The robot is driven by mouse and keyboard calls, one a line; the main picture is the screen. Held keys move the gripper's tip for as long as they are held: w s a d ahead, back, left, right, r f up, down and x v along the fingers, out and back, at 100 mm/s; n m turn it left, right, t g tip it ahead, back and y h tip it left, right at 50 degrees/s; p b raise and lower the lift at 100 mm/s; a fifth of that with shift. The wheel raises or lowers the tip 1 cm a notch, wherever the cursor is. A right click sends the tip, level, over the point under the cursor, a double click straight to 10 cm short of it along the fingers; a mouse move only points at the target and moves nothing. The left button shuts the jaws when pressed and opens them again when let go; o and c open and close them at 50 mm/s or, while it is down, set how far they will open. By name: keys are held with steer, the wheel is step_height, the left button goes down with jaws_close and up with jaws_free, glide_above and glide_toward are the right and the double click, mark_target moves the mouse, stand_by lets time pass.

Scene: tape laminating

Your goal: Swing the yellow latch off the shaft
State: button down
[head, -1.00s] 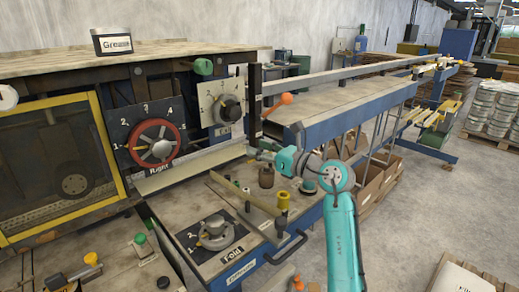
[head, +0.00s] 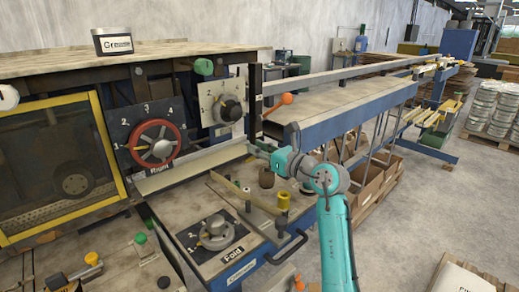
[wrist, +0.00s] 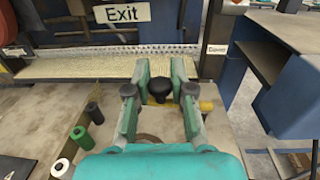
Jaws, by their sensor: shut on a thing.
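My gripper (wrist: 158,82) is closed in around a black knob (wrist: 158,93) in the wrist view. In the head view my gripper (head: 256,149) is at the right end of the pale ledge, in front of the dark post. The latch and shaft cannot be made out there. The latch's angle on the shaft is unclear.
An orange ball handle (head: 286,99) is above my gripper. Green (wrist: 80,137) and black (wrist: 95,112) cylinders are left of the fingers. A blue-framed table (head: 345,115) is at right.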

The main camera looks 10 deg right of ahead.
steer(key=shift+w+h, duration=0.1)
steer(key=shift+h, duration=0.2)
steer(key=c, duration=1)
jaws_free()
steer(key=shift+c, duration=0.2)
steer(key=v, duration=1.2)
steer(key=shift+a+f, duration=0.1)
steer(key=shift+f, duration=0.1)
